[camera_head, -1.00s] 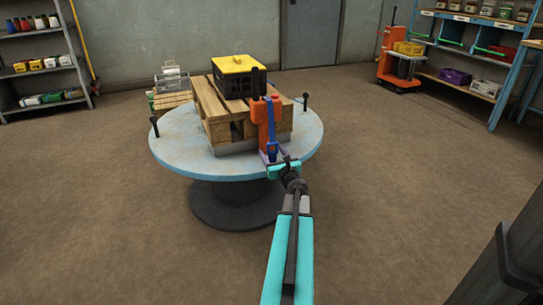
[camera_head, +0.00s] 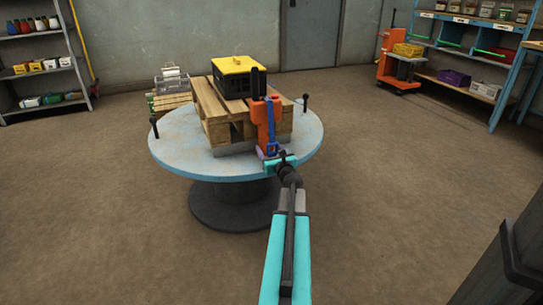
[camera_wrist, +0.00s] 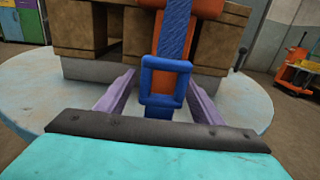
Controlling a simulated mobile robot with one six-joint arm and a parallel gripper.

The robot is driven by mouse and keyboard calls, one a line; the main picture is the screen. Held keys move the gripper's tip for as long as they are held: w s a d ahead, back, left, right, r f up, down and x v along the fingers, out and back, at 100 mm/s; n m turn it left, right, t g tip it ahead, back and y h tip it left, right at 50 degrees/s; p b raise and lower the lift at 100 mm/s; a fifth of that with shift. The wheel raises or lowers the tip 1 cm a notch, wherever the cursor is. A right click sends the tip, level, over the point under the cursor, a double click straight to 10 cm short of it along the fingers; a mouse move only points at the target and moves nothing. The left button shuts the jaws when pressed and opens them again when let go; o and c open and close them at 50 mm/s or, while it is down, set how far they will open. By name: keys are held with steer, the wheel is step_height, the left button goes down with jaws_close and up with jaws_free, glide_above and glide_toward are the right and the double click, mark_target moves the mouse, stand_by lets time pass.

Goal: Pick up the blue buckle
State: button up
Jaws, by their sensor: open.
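The blue buckle (camera_wrist: 165,82) is a rectangular frame with a crossbar, hanging at the end of a blue strap (camera_wrist: 174,28) in the wrist view. My gripper (camera_wrist: 164,92) has two purple fingers, open, one on each side of the buckle with a gap to each. In the head view the buckle (camera_head: 271,149) is small, at the front of the orange piece, and my gripper (camera_head: 271,153) is right at it. The buckle's far side is hidden.
An orange piece (camera_head: 263,112) stands against the front of a wooden pallet (camera_head: 215,130) on a round pale-blue table (camera_head: 175,150). A yellow-topped black crate (camera_head: 236,66) sits on the pallet. Dark posts (camera_head: 154,127) stand near the table's edge.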

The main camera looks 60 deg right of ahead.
steer(key=c, duration=1.3)
steer(key=shift+r, duration=0.1)
steer(key=shift+s+a+r+p, duration=0.15)
steer(key=shift+r+p, duration=0.25)
step_height(320, 180, up, 7)
steer(key=p, duration=0.3)
steer(key=shift+f, duration=0.15)
steer(key=p+v, duration=1.7)
steer(key=v, duration=0.2)
steer(key=shift+s+f, duration=0.3)
